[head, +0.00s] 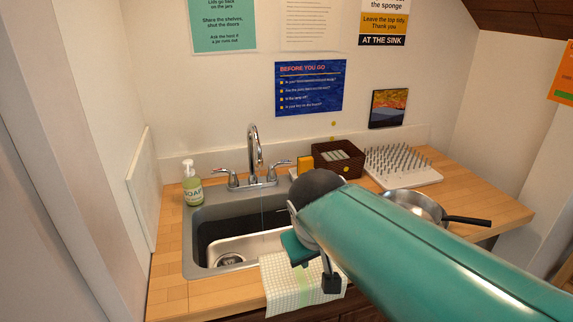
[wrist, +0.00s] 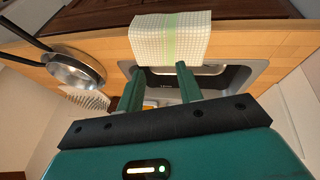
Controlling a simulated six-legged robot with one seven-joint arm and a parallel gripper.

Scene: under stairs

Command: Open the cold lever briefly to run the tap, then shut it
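The chrome tap (head: 254,148) stands behind the sink (head: 205,215), its curved spout over the basin. A lever is on each side: the left lever (head: 226,178) and the right lever (head: 281,163), which has a small blue mark at its tip, so it looks like the cold one. A faint thin vertical line shows below the spout; I cannot tell surely whether it is water. My gripper (wrist: 160,86) is open and empty, fingers apart. In the head view it hangs over the sink's front right, well short of the levers. The wrist view does not clearly show tap or levers.
A checked towel (head: 287,284) hangs over the sink's front edge and shows in the wrist view (wrist: 170,40). A soap bottle (head: 192,184) stands left. A sponge (head: 305,164), brown basket (head: 350,166), drying rack (head: 402,168) and pan (head: 416,204) occupy the right counter.

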